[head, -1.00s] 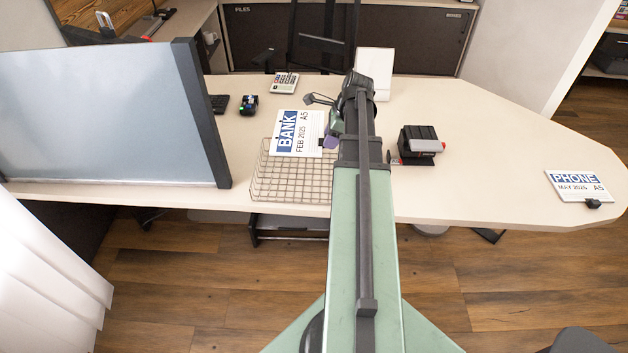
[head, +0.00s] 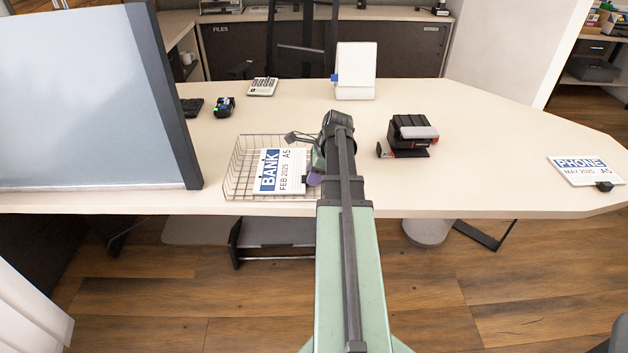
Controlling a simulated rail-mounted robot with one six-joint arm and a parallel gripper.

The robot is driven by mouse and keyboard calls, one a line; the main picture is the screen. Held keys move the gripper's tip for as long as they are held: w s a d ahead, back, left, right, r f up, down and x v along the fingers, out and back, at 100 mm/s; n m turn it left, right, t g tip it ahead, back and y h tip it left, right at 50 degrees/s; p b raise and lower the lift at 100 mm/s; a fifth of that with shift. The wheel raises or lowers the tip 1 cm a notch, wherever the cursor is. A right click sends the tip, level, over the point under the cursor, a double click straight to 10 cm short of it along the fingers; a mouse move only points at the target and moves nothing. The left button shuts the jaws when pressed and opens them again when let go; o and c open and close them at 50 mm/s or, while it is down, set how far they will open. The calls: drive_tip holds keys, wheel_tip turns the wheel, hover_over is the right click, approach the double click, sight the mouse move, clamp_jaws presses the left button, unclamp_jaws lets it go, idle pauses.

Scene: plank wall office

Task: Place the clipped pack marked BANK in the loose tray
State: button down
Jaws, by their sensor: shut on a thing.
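The clipped pack marked BANK (head: 280,171) is white with a blue band and reads FEB 2025 A5. It lies over the wire mesh tray (head: 233,182) near the desk's front edge, toward the tray's right part. I cannot tell whether it rests on the tray floor or is held above it. My gripper (head: 313,172) is at the pack's right edge, shut on it. My arm hides part of the gripper and the tray's right side. Another clipped pack, marked PHONE (head: 584,169), lies at the desk's right end.
A grey screen panel (head: 90,105) stands left of the tray. A black device (head: 412,134) sits right of my arm. The desk's right half is mostly clear.

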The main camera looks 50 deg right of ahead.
drive_tip(key=shift+f, duration=0.15)
drive_tip(key=c, duration=0.7)
unclamp_jaws()
drive_tip(key=p+v, duration=1.1)
drive_tip(key=v, duration=0.1)
drive_tip(key=shift+r, duration=0.25)
